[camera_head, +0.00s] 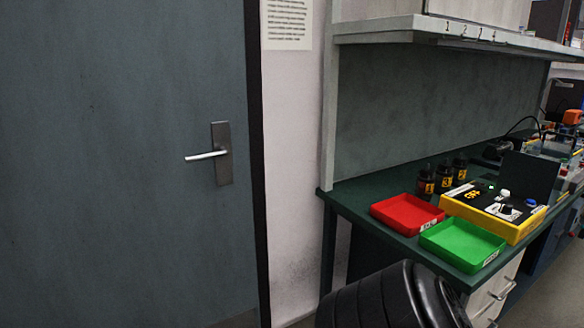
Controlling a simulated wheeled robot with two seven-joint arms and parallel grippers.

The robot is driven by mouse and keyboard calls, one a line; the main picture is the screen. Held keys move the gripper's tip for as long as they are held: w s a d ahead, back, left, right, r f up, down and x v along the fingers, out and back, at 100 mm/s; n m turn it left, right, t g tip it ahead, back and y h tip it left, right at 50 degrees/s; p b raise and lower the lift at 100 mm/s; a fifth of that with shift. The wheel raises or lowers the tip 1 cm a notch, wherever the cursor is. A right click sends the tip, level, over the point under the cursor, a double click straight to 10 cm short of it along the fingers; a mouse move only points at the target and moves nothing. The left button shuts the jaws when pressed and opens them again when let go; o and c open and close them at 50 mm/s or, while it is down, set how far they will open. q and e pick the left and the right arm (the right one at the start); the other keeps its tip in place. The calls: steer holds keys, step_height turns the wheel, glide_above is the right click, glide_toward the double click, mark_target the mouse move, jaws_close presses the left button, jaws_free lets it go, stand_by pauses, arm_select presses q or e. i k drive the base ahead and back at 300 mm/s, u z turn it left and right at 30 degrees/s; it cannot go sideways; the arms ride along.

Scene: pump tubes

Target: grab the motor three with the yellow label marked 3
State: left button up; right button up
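Three small black motors with yellow labels stand upright in a row on the green bench top: a front motor (426,183), a middle motor (445,177) and a back motor (460,168). They are behind the red tray and left of the yellow-edged box. The label digits are too small to read surely, so I cannot tell which one is marked 3. Neither of my grippers is in view.
A red tray (405,212) and a green tray (462,244) lie along the bench's near edge. A yellow-edged control box (497,211) stands right of them. A shelf (440,31) overhangs the bench. A grey door (110,160) fills the left.

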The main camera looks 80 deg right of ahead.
mark_target(443, 174)
steer(key=z, duration=2.35)
